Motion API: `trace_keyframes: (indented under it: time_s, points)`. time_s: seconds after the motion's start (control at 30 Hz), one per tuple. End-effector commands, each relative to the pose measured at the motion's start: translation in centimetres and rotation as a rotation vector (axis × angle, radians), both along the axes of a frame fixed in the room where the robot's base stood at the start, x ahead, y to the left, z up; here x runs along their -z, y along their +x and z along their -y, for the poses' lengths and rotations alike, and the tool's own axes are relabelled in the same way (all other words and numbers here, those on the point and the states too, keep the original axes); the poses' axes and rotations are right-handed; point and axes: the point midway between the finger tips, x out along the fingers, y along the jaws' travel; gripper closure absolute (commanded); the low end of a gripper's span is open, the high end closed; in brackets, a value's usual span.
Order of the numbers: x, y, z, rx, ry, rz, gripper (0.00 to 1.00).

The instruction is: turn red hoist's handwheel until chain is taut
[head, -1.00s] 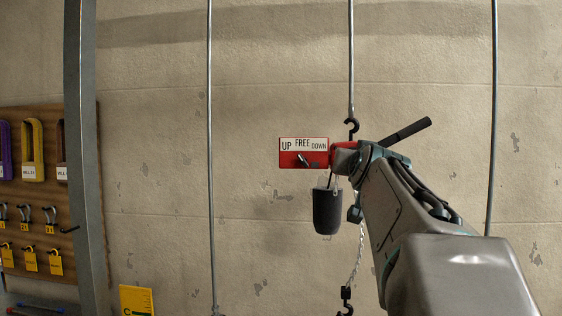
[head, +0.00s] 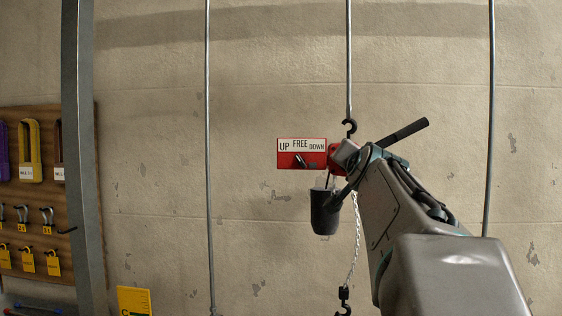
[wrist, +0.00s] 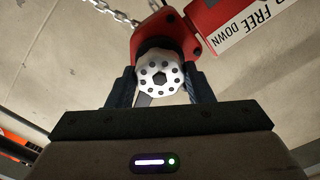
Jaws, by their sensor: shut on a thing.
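The red hoist (head: 301,160) hangs by a hook from a vertical rod against the wall, with a plate reading UP, FREE, DOWN. In the wrist view its red body (wrist: 205,22) is at the top, with the label upside down. The round silver handwheel (wrist: 159,77), with holes around its face, sits between the two dark fingers of my gripper (wrist: 161,88), which is shut on it. In the head view my arm hides the handwheel and the gripper. The chain (head: 354,240) runs down from the hoist to a lower hook (head: 344,300); part of it also shows in the wrist view (wrist: 115,12).
A dark chain bag (head: 325,212) hangs below the hoist. Vertical rods (head: 209,150) stand on both sides. A grey post (head: 82,150) and a board (head: 35,200) with padlocks and yellow tags are at left. The wall between the post and the hoist is mostly clear.

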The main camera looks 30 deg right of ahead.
Motion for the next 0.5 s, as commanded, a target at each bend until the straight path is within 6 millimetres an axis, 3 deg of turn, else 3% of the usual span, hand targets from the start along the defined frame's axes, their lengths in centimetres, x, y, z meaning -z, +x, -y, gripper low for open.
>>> trace_keyframes:
  time_s: [0.5]
  points:
    - [0.00,-0.01,0.01,0.000,0.388,0.235,0.76]
